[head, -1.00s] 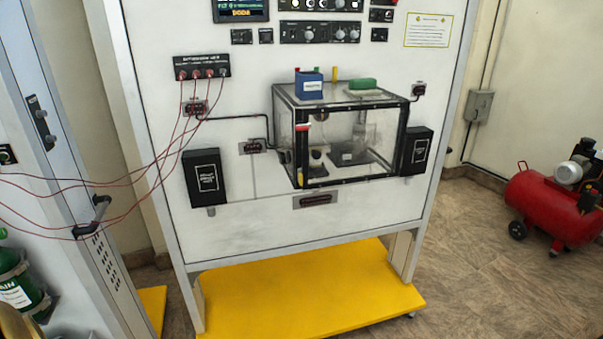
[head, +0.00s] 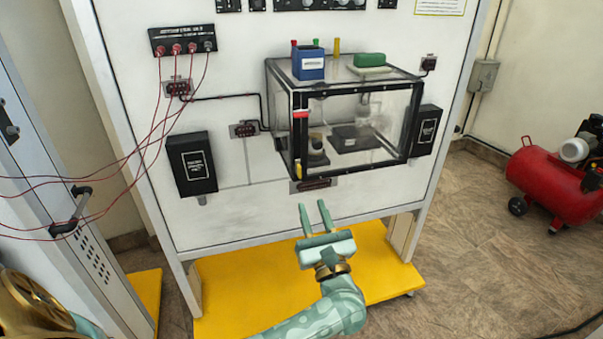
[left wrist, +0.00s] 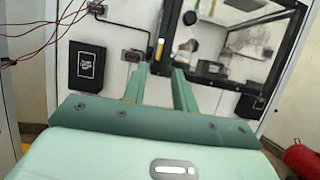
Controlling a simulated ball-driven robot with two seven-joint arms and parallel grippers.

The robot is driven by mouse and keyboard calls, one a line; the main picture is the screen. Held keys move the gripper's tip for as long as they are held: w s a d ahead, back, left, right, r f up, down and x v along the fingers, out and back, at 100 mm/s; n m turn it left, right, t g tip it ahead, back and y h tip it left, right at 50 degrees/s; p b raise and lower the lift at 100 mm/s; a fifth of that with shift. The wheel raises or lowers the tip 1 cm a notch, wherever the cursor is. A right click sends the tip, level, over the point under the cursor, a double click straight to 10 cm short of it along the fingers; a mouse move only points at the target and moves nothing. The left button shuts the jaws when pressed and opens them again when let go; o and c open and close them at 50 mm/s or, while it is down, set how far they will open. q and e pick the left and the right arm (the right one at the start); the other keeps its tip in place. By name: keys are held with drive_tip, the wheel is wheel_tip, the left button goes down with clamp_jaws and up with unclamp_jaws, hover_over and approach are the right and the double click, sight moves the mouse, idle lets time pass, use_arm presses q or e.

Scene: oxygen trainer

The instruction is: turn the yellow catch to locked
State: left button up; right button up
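A clear box (head: 387,109) with black edges is mounted on the white panel. A small yellow catch (head: 299,168) sits low on its left front post, below a red and white piece (head: 301,114). The yellow catch also shows in the left wrist view (left wrist: 159,48), just beyond the fingertips. My left gripper (head: 314,205) is open and empty, its two fingers pointing up at the panel below the box. It is apart from the catch. In the left wrist view its fingers (left wrist: 160,70) show a gap between them. My right gripper is not in view.
A blue container (head: 308,64) and a green block (head: 370,60) stand on the box. Black boxes flank it on the panel. Red cables (head: 150,150) hang at the left. A yellow base (head: 240,290) lies below. A red compressor (head: 550,185) stands at right.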

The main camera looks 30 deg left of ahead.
sight(300, 172)
use_arm(q)
drive_tip(key=p+x, duration=0.1)
drive_tip(key=x, duration=0.8)
drive_tip(key=shift+w+a+r, duration=0.1)
drive_tip(key=shift+r, duration=0.05)
clamp_jaws()
